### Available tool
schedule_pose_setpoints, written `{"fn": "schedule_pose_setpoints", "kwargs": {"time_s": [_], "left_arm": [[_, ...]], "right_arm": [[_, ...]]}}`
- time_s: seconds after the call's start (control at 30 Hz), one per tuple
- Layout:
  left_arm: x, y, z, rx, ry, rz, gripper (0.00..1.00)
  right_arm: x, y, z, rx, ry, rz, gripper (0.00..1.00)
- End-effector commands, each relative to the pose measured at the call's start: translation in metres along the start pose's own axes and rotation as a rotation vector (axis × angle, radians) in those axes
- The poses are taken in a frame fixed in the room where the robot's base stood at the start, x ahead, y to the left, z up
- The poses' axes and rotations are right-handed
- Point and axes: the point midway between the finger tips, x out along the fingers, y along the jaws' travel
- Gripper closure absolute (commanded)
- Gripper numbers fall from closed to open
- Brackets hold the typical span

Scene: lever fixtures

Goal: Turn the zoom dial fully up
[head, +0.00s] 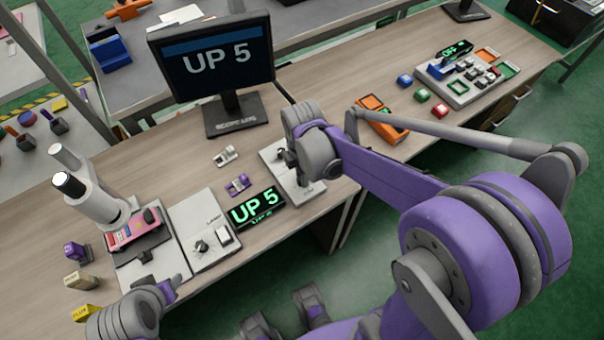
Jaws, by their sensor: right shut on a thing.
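My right gripper (288,158) is at a light grey plate (307,193) right of the small display, shut on what appears to be the zoom dial. The dial is mostly hidden by the gripper, so its angle cannot be told. The monitor (215,62) and the small black display (256,208) both read "UP 5" . My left gripper (167,291) is at the lower left, in front of the plates; whether its fingers are open or shut cannot be told.
A white microscope-like device (95,200) stands at the left. Beside it is a plate with a knob and white switch (222,236). Small purple and white parts lie behind the display. An orange device (382,120) and a button panel (468,80) stand to the right.

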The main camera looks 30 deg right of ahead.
Motion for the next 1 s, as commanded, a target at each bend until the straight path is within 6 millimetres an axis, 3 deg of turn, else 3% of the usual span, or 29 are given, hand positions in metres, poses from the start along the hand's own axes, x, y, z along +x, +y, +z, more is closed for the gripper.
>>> {"fn": "schedule_pose_setpoints", "kwargs": {"time_s": [1.0], "left_arm": [[0.0038, 0.0, 0.0024, 0.0, -0.001, 0.0, 0.5]], "right_arm": [[-0.0003, -0.0004, -0.0002, 0.964, 0.0, 0.001, 1.0]]}}
